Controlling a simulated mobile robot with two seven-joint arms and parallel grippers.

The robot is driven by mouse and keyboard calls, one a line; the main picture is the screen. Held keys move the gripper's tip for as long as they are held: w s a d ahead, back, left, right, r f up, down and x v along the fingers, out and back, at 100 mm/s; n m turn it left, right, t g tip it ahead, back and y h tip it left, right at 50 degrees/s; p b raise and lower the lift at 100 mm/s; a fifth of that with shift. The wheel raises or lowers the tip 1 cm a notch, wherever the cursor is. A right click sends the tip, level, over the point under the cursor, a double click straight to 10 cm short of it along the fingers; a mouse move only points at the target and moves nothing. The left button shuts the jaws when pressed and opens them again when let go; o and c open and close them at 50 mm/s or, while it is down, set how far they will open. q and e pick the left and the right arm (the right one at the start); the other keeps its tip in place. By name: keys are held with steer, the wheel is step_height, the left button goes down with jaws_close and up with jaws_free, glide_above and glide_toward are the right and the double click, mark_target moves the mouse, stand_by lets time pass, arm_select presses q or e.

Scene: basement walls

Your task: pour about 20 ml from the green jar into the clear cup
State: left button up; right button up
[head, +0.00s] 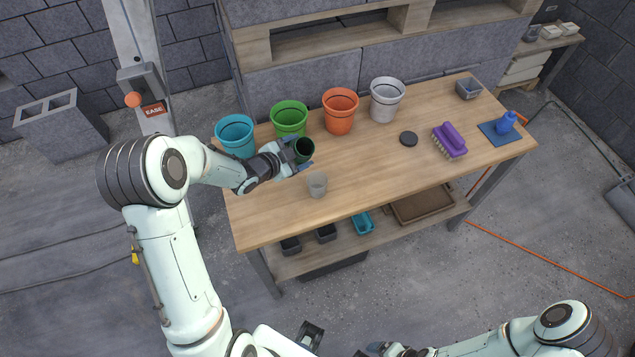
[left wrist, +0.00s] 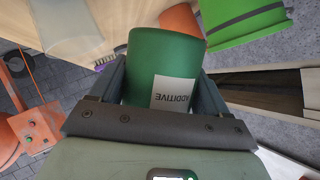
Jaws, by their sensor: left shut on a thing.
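The green jar (head: 304,149) is dark green and open at the top, with its mouth showing in the head view. My left gripper (head: 299,153) is shut on its side. In the left wrist view the jar (left wrist: 165,62) sits between the two fingers, with a white label reading ADDITIVE. The jar looks about upright; I cannot tell whether it touches the table. The clear cup (head: 317,184) stands upright on the table, just in front of the jar and apart from it. Its contents are not clear. My right gripper (head: 378,349) is at the bottom edge, partly cut off.
Blue (head: 235,134), green (head: 289,118), orange (head: 340,110) and white (head: 386,99) pots line the back of the wooden table (head: 365,180). The table's middle front is clear.

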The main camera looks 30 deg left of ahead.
arm_select(q)
steer(key=m+y+b, duration=0.1)
steer(key=b, duration=0.1)
steer(key=d+b, duration=0.1)
steer(key=b, duration=0.2)
steer(key=shift+s+f+m+y, duration=0.15)
steer(key=shift+f+m+y, duration=0.15)
steer(key=shift+m+y, duration=0.1)
steer(key=shift+a+r+m+t+b, duration=0.15)
steer(key=shift+m+t+b, duration=0.15)
steer(key=shift+b, duration=0.15)
steer(key=shift+y, duration=0.3)
arm_select(e)
step_height(320, 180, down, 8)
steer(key=s, duration=0.2)
steer(key=shift+s+r, duration=0.15)
steer(key=shift+s, duration=0.1)
arm_select(q)
steer(key=shift+f+m+y+b, duration=0.2)
steer(key=shift+m+y+b, duration=0.25)
steer(key=shift+m, duration=0.35)
steer(key=shift+r+m+t+y+p, duration=0.25)
steer(key=shift+m+t+p, duration=0.05)
steer(key=shift+t+p, duration=0.15)
arm_select(e)
steer(key=shift+r, duration=0.2)
